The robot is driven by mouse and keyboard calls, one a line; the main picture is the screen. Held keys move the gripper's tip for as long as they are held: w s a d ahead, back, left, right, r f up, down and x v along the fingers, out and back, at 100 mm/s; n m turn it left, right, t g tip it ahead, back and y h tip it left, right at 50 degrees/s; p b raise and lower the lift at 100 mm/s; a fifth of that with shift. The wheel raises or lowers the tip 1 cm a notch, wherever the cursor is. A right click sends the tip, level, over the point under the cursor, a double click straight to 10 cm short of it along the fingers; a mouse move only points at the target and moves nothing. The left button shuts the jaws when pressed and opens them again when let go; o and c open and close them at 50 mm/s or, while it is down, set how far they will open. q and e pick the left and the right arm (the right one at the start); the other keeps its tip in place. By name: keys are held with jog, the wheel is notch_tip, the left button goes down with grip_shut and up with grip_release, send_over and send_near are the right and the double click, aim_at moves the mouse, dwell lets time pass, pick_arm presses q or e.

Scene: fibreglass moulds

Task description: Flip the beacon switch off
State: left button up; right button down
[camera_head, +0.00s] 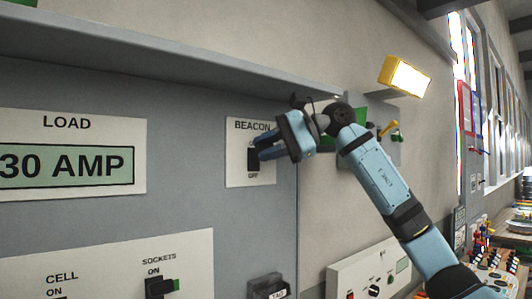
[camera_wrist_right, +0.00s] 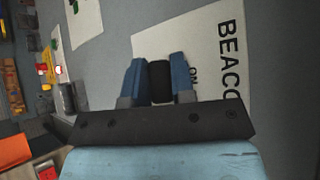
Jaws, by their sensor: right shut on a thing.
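The beacon switch is a black lever (camera_head: 253,161) on a white plate (camera_head: 236,150) marked BEACON, with an OFF label below it. My right gripper (camera_head: 264,152) is at this plate, its blue fingers closed around the lever. In the right wrist view the lever (camera_wrist_right: 160,82) sits between the two blue fingertips, and the plate (camera_wrist_right: 206,50) lies behind, turned sideways with ON readable. The fingers partly hide the lever, so its exact tilt is hard to tell. My left gripper is in neither view.
A LOAD 30 AMP sign (camera_head: 68,192) is left of the plate. A SOCKETS switch (camera_head: 158,287) is below. A grey ledge (camera_head: 170,52) runs above, and a lit yellow lamp (camera_head: 404,76) is at upper right. A white control box (camera_head: 372,270) is at lower right.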

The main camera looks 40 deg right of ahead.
pick_arm(q)
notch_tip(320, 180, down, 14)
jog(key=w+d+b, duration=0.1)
jog(key=b, duration=1.6)
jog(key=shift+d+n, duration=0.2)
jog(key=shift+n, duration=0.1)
pick_arm(e)
notch_tip(320, 180, down, 6)
jog(key=n+t+y, duration=0.1)
jog(key=n+y, duration=0.1)
jog(key=n, duration=0.1)
jog(key=n+t+y, duration=0.2)
jog(key=n+y, duration=0.1)
jog(key=n+t+y, duration=0.1)
jog(key=n+y, duration=0.1)
jog(key=n, duration=0.2)
jog(key=shift+w+r+t, duration=0.15)
jog(key=shift+t, duration=0.25)
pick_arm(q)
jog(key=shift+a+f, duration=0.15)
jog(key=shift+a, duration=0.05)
pick_arm(e)
jog(key=shift+y, duration=0.4)
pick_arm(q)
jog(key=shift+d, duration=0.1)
pick_arm(e)
jog(key=c, duration=1)
grip_release()
jog(key=shift+o, duration=0.2)
